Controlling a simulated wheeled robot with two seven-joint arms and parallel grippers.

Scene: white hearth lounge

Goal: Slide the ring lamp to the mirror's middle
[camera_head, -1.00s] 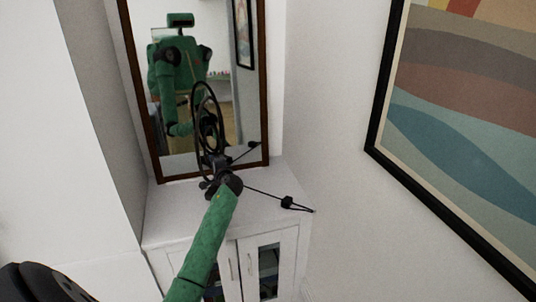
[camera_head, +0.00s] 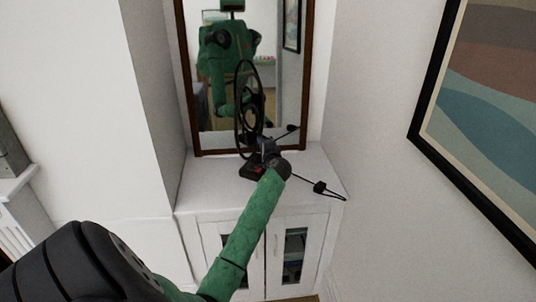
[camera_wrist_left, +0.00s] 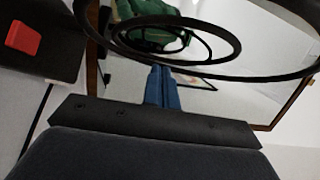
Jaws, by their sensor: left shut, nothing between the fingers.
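The black ring lamp (camera_head: 238,112) stands upright on the white cabinet, in front of the mirror (camera_head: 197,100). Its dark base (camera_head: 249,170) with a red patch sits near the middle of the mirror's width. My left gripper (camera_head: 265,146) is just right of the lamp, partly covering its lower part; the fingers are shut and empty. In the left wrist view the shut blue fingers (camera_wrist_left: 162,88) point toward the mirror. The ring (camera_wrist_left: 185,73) and its reflection cross above, and the base (camera_wrist_left: 60,60) is at upper left. I cannot tell whether the fingers touch the lamp. My right gripper is out of view.
The white cabinet (camera_head: 215,190) has glass-paned doors. A black cord with a small switch (camera_head: 320,187) runs over its top to the right edge. A wall stands close on the left, and a black-framed picture (camera_head: 490,120) hangs on the right wall.

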